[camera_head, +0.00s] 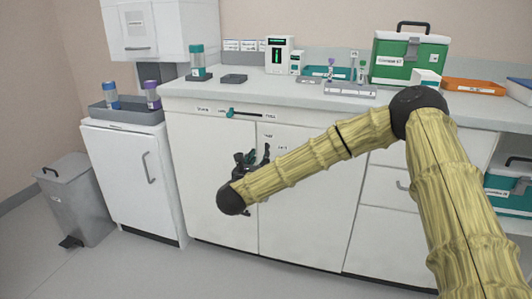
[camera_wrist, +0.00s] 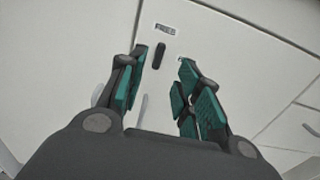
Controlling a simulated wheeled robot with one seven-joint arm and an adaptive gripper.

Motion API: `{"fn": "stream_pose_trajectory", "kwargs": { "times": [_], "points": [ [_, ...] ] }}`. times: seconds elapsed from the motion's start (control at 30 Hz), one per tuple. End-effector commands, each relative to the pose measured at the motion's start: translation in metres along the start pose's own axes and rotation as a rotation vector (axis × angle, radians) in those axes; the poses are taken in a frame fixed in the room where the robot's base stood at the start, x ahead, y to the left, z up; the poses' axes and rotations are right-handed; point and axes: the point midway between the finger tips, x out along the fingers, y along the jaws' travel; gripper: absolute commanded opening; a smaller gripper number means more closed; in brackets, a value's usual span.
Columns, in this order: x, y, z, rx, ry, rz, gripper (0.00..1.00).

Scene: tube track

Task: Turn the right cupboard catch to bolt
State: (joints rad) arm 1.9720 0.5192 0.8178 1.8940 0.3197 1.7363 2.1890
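The cupboard catch (camera_wrist: 160,55) is a small dark bar on the white cupboard front in the wrist view. It stands nearly upright, with its upper end below the FREE label (camera_wrist: 165,29). A second label (camera_wrist: 180,59), to its right, is mostly hidden by a finger. My gripper (camera_wrist: 164,75) is open, with teal-padded fingers on either side of the catch in the picture and nothing between them; contact cannot be told. In the head view my gripper (camera_head: 251,158) is in front of the cupboard doors (camera_head: 310,195), and the catch is not clearly seen there.
A teal slider (camera_head: 231,112) with small labels sits above the doors. The counter (camera_head: 225,91) holds a green case (camera_head: 408,57), jars and racks. Drawers (camera_head: 385,215) are to the right, a grey bin (camera_head: 75,198) to the left. The floor in front is clear.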

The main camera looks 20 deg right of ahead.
Motion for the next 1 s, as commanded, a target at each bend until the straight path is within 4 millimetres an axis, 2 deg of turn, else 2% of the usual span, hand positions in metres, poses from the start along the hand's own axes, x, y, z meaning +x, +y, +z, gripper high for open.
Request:
{"fn": "stream_pose_trajectory", "kwargs": {
  "times": [0.3,0.5,0.93,1.0],
  "points": [
    [0.052,0.000,-0.001,0.000,-0.001,0.000,0.34],
    [0.073,0.000,-0.001,-0.001,0.000,0.000,0.34],
    [0.080,0.000,-0.001,-0.002,0.001,0.002,0.34],
    [0.080,0.000,-0.001,-0.002,0.001,0.002,0.23]
  ]
}}
